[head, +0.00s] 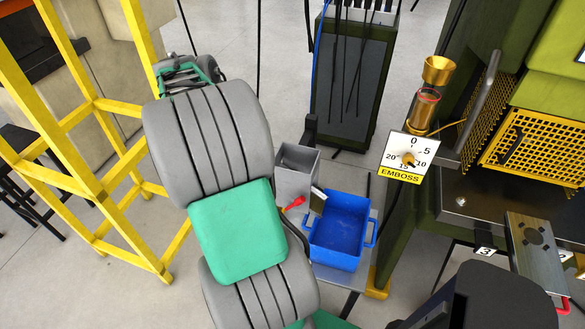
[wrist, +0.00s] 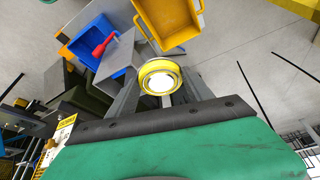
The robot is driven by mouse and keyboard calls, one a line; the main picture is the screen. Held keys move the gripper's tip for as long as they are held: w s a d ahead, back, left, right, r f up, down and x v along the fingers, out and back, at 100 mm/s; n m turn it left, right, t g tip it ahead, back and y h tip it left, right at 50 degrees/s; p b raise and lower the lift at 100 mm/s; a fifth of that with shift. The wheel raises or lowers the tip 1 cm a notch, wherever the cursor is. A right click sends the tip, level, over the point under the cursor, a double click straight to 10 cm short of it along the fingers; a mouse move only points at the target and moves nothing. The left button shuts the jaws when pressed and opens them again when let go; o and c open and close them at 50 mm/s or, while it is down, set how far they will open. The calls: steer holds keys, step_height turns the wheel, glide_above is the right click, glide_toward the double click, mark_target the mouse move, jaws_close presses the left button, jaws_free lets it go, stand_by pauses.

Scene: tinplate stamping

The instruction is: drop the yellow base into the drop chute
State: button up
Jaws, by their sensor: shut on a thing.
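The yellow base (wrist: 146,68) is a small round yellow ring with a pale, bright centre in the wrist view. My gripper (wrist: 160,85) is shut on it, with grey fingers on either side. In the head view my arm fills the middle and neither my gripper nor the base can be made out. A grey open-topped box (head: 297,166) stands just right of my arm; it may be the drop chute, but I cannot tell for sure. The held base is apart from the bins and the grey panel (wrist: 117,55) seen beyond it.
A blue bin (head: 340,232) stands beside the grey box, with a red handle (head: 295,203) nearby. A yellow bin (wrist: 170,22) shows in the wrist view. The green press with its EMBOSS dial (head: 408,156) is at right. A yellow frame (head: 128,160) stands at left.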

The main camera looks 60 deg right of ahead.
mark_target(296, 146)
steer(key=s+d+f+m+g+y+p, duration=0.1)
steer(key=s+d+f+m+g, duration=0.1)
steer(key=s+d+m, duration=0.7)
steer(key=s+f+b, duration=0.1)
steer(key=f, duration=0.1)
steer(key=f+n+b, duration=0.1)
steer(key=f+b, duration=0.1)
steer(key=s+d+f+n+b, duration=0.1)
steer(key=shift+s+f+g, duration=0.3)
steer(key=shift+f, duration=0.1)
steer(key=o, duration=1.4)
steer(key=v, duration=0.8)
steer(key=shift+s, duration=0.1)
